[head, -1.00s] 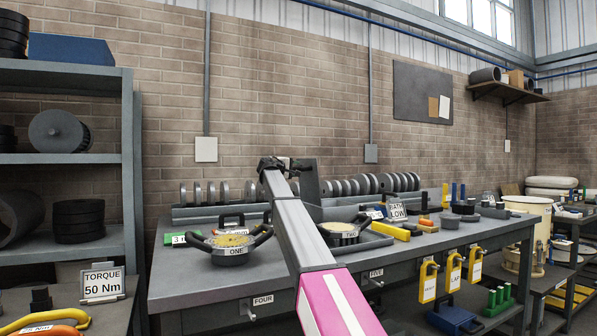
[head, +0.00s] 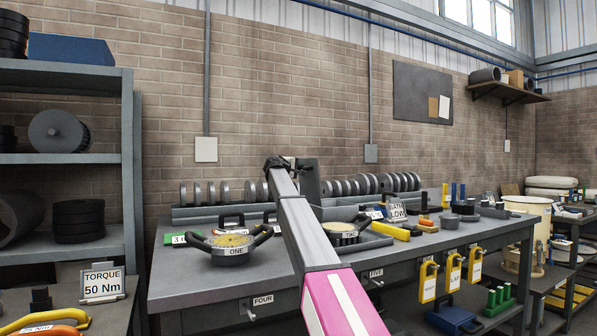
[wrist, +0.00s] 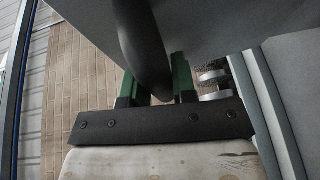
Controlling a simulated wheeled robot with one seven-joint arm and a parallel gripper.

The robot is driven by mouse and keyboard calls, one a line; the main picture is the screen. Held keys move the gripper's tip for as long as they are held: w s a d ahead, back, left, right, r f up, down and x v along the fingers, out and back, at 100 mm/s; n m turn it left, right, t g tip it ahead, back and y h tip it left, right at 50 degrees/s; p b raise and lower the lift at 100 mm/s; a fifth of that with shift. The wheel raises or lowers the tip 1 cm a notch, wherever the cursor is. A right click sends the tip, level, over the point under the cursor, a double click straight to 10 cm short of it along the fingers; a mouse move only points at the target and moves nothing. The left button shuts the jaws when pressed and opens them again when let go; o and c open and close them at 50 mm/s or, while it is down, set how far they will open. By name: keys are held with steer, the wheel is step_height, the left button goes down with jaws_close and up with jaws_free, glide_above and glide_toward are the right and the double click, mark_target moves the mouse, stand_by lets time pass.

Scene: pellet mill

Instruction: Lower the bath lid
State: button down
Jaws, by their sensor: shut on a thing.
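In the wrist view, my gripper (wrist: 155,78) has its two green fingers on either side of a dark curved handle (wrist: 138,40) and is shut on it. The handle runs along a broad grey panel (wrist: 215,25), which looks like the bath lid. In the head view, my gripper (head: 280,162) is at the far end of my arm, above the back of the bench. A grey upright plate (head: 311,180) stands just right of it, probably the raised lid.
The bench (head: 190,282) holds round pot ONE (head: 231,247) left of my arm and pot TWO (head: 344,228) right of it. Grey discs line the back. A shelf unit (head: 70,158) is at the left.

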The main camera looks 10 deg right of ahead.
steer(key=w+d+m+g+y, duration=0.1)
steer(key=w+d+g+y, duration=0.2)
steer(key=d, duration=0.4)
steer(key=w+d+m+g+y, duration=0.2)
steer(key=d+y, duration=0.3)
steer(key=d, duration=0.3)
steer(key=w+d+f+m+g+y, duration=0.1)
steer(key=d+f+y, duration=0.4)
steer(key=f, duration=0.8)
steer(key=w+d, duration=0.1)
steer(key=d, duration=0.2)
steer(key=shift+w+d+g+y, duration=0.3)
steer(key=shift+d, duration=0.05)
steer(key=c, duration=0.9)
jaws_free()
steer(key=shift+r, duration=0.1)
